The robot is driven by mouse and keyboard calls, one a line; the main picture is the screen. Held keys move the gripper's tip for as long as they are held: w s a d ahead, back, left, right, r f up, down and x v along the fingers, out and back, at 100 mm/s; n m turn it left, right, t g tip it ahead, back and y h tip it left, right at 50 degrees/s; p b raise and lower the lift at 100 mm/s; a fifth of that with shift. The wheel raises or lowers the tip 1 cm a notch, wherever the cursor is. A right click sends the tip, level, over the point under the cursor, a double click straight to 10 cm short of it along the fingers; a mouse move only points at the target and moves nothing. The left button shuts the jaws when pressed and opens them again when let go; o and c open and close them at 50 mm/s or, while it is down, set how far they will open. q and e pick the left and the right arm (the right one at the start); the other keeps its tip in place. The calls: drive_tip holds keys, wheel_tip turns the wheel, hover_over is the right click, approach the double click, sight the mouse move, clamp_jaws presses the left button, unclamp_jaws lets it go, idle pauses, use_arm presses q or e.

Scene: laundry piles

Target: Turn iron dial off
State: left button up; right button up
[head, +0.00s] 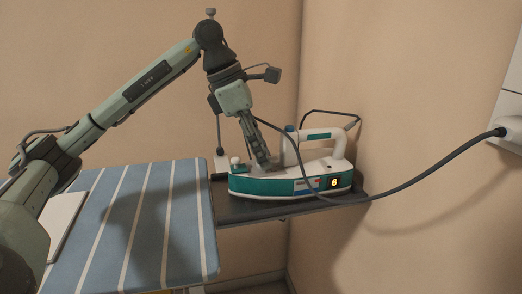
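A white and teal iron (268,188) stands on a dark tray (240,214) at the end of the ironing board. Its lit display (335,183) shows an orange 6. A small white knob (235,161) sits on top of the iron at its left end; I cannot tell whether this is the dial. My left gripper (267,163) points down at the iron's top, between the knob and the white handle (322,134). Its fingers look close together, but their gap and any contact are too small to make out. My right gripper is not in view.
A striped blue ironing board (150,215) lies left of the tray. A dark cord (430,173) runs from the iron across to a plug at the wall on the right. Walls stand close behind and to the right.

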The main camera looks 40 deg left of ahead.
use_arm(q)
clamp_jaws()
drive_tip(key=shift+n, duration=0.3)
drive_tip(key=n+t+y, duration=0.1)
drive_tip(key=n, duration=0.2)
drive_tip(key=shift+s+d+n, duration=0.1)
drive_tip(key=shift+n, duration=0.3)
drive_tip(key=n+y, duration=0.1)
drive_tip(key=n, duration=0.1)
drive_tip(key=n+y, duration=0.1)
drive_tip(key=n, duration=0.1)
drive_tip(key=shift+d+t, duration=0.15)
drive_tip(key=shift+t, duration=0.15)
drive_tip(key=n+y, duration=0.2)
drive_tip(key=n, duration=0.3)
drive_tip(key=shift+d+n, duration=0.1)
drive_tip(key=shift+n, duration=0.3)
drive_tip(key=n+y, duration=0.1)
drive_tip(key=n, duration=0.1)
drive_tip(key=n+g+y, duration=0.1)
drive_tip(key=n, duration=0.2)
drive_tip(key=shift+d+n+g, duration=0.1)
drive_tip(key=shift+n+g, duration=0.2)
